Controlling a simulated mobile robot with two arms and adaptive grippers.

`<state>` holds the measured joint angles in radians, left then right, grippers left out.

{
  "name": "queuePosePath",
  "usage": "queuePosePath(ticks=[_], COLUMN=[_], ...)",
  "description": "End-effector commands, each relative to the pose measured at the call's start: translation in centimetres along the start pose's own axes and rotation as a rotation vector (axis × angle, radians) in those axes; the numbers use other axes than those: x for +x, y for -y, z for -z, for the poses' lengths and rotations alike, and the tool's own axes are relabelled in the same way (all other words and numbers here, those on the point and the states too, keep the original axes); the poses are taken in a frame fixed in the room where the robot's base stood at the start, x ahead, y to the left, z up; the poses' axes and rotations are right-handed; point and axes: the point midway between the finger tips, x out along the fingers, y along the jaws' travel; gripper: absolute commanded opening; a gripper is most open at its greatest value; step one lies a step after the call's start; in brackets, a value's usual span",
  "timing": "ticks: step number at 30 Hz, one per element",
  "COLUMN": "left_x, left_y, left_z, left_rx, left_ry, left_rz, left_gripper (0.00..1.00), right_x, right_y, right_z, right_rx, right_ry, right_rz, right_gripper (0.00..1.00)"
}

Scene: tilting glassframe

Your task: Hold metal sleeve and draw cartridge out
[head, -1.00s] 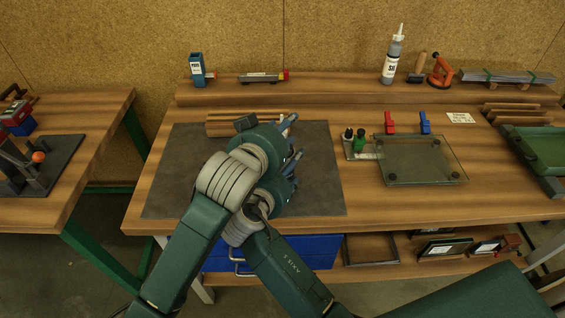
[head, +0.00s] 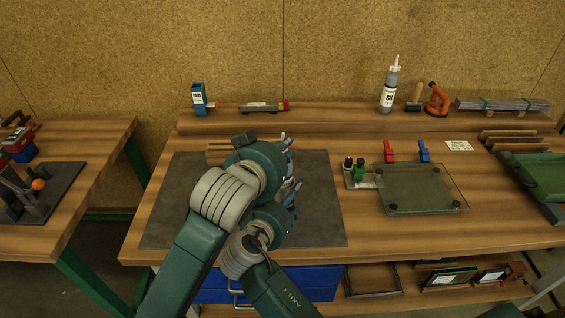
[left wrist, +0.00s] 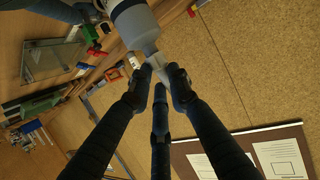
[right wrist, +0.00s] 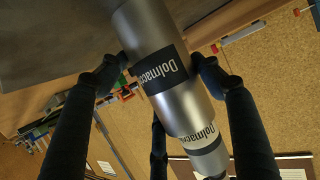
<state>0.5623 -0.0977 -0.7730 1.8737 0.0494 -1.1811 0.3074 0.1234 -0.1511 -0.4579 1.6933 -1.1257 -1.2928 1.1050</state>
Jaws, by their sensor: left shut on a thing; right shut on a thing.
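The metal sleeve (right wrist: 165,60), a shiny cylinder with a black lettered label, is held by my right gripper (right wrist: 162,68), whose fingers close on its two sides. The cartridge (right wrist: 205,150), pale with a light lettered band, protrudes from the sleeve's lower right end. Its grey body (left wrist: 138,25) tapers to a pale nozzle in the left wrist view. My left gripper (left wrist: 160,73) is shut on that nozzle. In the head view both wrists hide most of the sleeve and cartridge above the dark mat (head: 190,205). How deep the cartridge still sits inside is hidden.
On the bench, a glass plate (head: 420,188) on round feet lies right of the mat, with red (head: 390,150) and blue (head: 424,150) clamps behind it. Wooden strips (head: 220,156) lie behind my wrists. A labelled bottle (head: 390,90) stands on the rear ledge.

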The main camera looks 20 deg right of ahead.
Motion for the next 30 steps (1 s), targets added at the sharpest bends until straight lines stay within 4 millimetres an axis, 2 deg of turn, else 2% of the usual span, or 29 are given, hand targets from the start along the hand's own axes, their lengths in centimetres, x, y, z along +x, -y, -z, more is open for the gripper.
queuePosePath(ticks=[1,3,9,20,21,24,30], left_x=[-0.5,-1.1,-2.2,-2.6,-2.6,-2.6,-2.6], left_y=[0.1,0.2,0.2,0.2,0.2,0.2,0.1], left_z=[1.6,2.9,5.5,6.2,6.2,6.2,6.2], left_rx=[0.004,0.004,0.003,0.003,0.003,0.003,0.002], left_ry=[-0.011,-0.010,-0.005,-0.001,-0.001,-0.001,-0.002], left_rz=[0.004,0.005,0.005,0.005,0.005,0.005,0.003], left_gripper=[0.00,0.00,0.00,0.00,0.00,0.00,0.00], right_x=[0.1,0.1,0.1,0.1,0.1,0.1,0.1], right_y=[-0.2,-0.2,-0.2,-0.2,-0.2,-0.2,-0.1], right_z=[-0.2,-0.2,-0.2,-0.2,-0.2,-0.2,-0.1], right_rx=[-0.002,-0.002,-0.002,-0.002,-0.002,-0.002,-0.001], right_ry=[0.004,0.004,0.004,0.004,0.004,0.004,0.002], right_rz=[-0.005,-0.005,-0.005,-0.006,-0.006,-0.006,-0.004], right_gripper=[0.36,0.36,0.36,0.36,0.67,0.87,0.87])
